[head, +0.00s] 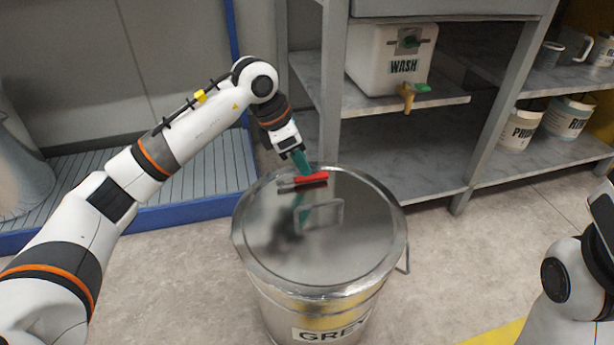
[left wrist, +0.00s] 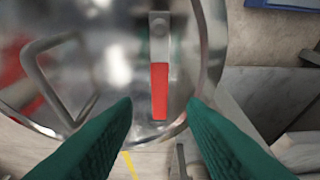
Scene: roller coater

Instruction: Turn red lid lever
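The red lid lever (head: 311,179) lies flat near the far rim of the shiny metal drum lid (head: 270,235). In the left wrist view the lever is a grey bar with a red grip (left wrist: 159,90), and it points down the picture. My left gripper (head: 302,166) is just above and behind the lever. Its two green fingers (left wrist: 160,105) are spread apart, with the red grip between them in the picture and nothing held. I cannot tell whether a finger touches the lever. My right arm shows at the right edge; its gripper is out of view.
A wire handle (head: 325,214) stands up from the lid, and it also shows in the left wrist view (left wrist: 62,80). Behind the drum stands a grey shelf with a white WASH tank (head: 385,60) and labelled tubs (head: 520,128). Open floor lies around the drum's front.

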